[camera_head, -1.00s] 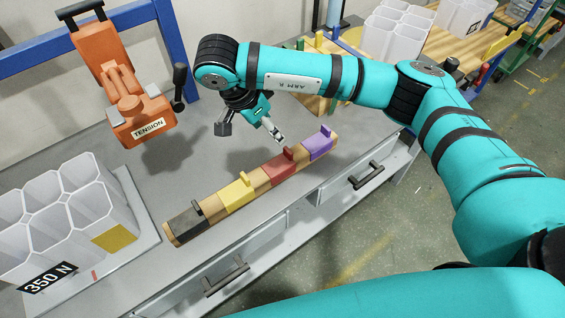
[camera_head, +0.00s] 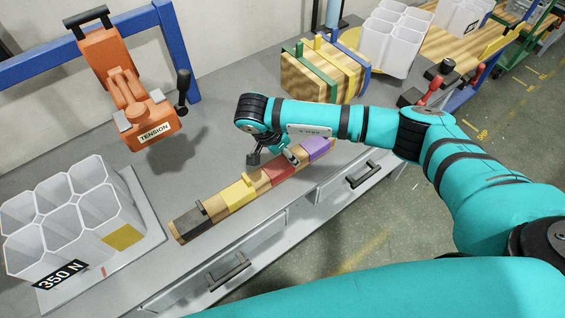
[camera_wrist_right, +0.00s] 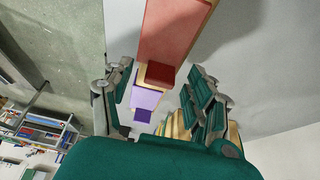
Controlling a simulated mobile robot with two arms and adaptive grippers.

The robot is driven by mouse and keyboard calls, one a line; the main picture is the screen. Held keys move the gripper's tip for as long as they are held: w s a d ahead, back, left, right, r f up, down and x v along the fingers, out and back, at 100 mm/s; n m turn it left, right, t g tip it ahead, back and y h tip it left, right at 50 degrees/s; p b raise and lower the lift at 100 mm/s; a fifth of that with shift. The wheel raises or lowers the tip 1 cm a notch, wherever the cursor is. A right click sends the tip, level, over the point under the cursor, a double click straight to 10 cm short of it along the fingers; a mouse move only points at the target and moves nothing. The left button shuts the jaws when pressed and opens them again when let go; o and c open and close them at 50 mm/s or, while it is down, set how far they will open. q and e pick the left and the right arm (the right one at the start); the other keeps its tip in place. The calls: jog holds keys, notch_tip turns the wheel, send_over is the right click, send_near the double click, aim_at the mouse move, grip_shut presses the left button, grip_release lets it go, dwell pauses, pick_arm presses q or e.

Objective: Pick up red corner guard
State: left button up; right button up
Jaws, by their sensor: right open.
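The red corner guard (camera_head: 281,174) sits on a long wooden bar (camera_head: 216,217) on the grey bench, between a yellow guard and a purple guard. My right gripper (camera_head: 274,158) is low over the bar and partly covers the red guard in the head view. In the right wrist view the red guard (camera_wrist_right: 172,28) with its raised tab (camera_wrist_right: 160,75) lies ahead of my open right gripper (camera_wrist_right: 160,98). The tab appears between the two spread fingers, and I cannot tell whether they touch it. My left gripper is not in view.
On the bar are a yellow guard (camera_head: 239,193), a black guard (camera_head: 191,222) and a purple guard (camera_head: 317,148). An orange tension device (camera_head: 140,112) and white cell containers (camera_head: 75,225) stand left. A wooden block with coloured straps (camera_head: 318,78) stands behind.

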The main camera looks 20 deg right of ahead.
jog(key=shift+c, duration=0.4)
jog(key=c, duration=1)
